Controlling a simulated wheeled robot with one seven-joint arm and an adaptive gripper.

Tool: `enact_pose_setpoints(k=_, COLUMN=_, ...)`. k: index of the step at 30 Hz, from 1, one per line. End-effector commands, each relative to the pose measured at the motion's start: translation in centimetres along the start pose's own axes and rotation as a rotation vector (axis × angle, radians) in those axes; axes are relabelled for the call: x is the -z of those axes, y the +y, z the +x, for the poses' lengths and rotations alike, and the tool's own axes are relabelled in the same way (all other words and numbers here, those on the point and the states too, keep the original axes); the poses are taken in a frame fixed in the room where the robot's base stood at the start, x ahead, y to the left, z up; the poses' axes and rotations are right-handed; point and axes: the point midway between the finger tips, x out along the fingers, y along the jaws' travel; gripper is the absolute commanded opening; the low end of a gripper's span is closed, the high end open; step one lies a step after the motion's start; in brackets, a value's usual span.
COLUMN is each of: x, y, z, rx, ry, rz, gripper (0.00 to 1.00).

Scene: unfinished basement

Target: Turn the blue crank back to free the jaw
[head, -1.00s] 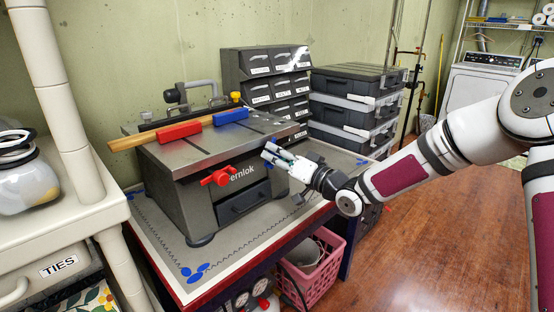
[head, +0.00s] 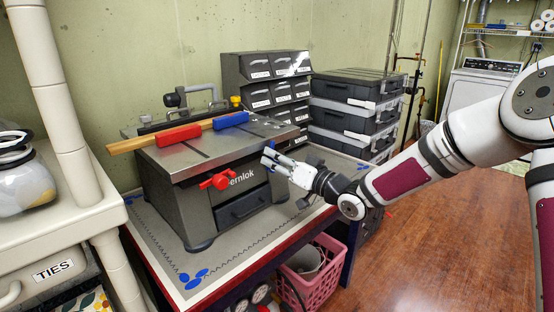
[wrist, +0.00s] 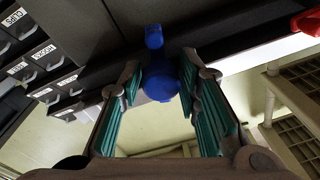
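The blue crank (wrist: 155,42) is on the front of the grey workbench unit (head: 160,205). In the wrist view its knob hangs between the two teal-padded fingers of my gripper (wrist: 163,78). The fingers are apart, with a small gap visible beside the knob; firm contact cannot be told. In the head view my gripper (head: 268,158) is at the unit's front right corner and hides most of the blue crank. A red jaw block (head: 180,135) and a blue jaw block (head: 231,120) lie along a wooden strip (head: 130,145) on the unit's top.
A red crank (head: 217,181) sits on the unit's front, left of my gripper, and shows in the wrist view too (wrist: 308,22). Drawer bins (head: 265,67) and stacked cases (head: 355,95) stand behind. A pink basket (head: 312,285) is below the table. The floor at right is clear.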

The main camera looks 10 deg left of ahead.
Motion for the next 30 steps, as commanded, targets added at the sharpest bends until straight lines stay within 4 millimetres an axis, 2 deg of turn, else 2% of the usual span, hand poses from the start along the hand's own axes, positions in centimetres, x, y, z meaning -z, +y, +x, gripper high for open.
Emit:
enact_pose_setpoints(k=10, x=0.1, y=0.0, z=0.0, rx=0.001, ry=0.002, rz=0.000, gripper=0.46)
enact_pose_setpoints(k=14, x=0.1, y=0.0, z=-0.9, rx=-0.001, ry=0.000, rz=0.000, gripper=0.46)
enact_pose_setpoints(k=17, x=0.1, y=0.0, z=-2.4, rx=-0.002, ry=0.001, rz=0.000, gripper=0.46)
enact_pose_setpoints(k=24, x=0.1, y=0.1, z=-7.3, rx=-0.003, ry=0.001, rz=0.001, gripper=0.46)
enact_pose_setpoints(k=30, x=0.0, y=0.1, z=-10.6, rx=-0.002, ry=0.001, rz=0.001, gripper=0.46)
